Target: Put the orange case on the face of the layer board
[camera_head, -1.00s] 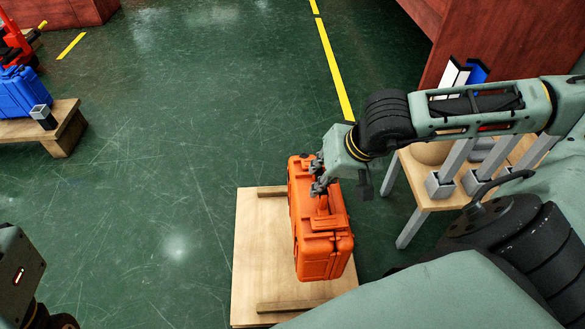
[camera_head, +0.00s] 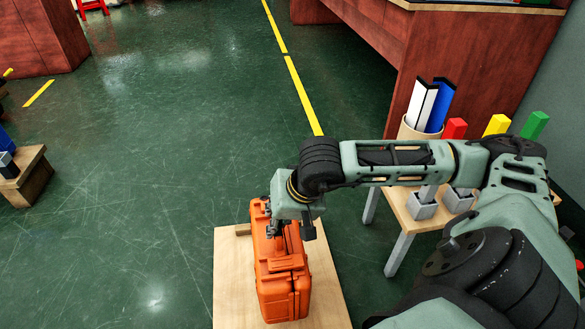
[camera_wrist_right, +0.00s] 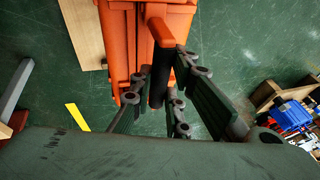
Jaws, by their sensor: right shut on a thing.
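The orange case (camera_head: 283,275) stands upright over the layer board, a pale wooden board (camera_head: 330,300) on the floor with a darker cleat (camera_head: 243,230) at its far end. Bare board shows on both sides of the case in the head view. I cannot tell whether its underside touches the board. My right gripper (camera_head: 273,230) is shut on the case's top handle. In the right wrist view the fingers (camera_wrist_right: 160,85) are around the handle (camera_wrist_right: 160,32), with the case (camera_wrist_right: 122,50) and board (camera_wrist_right: 82,30) beyond. My left gripper is out of view.
Open green floor lies left of the board, with yellow lines (camera_head: 300,90) farther off.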

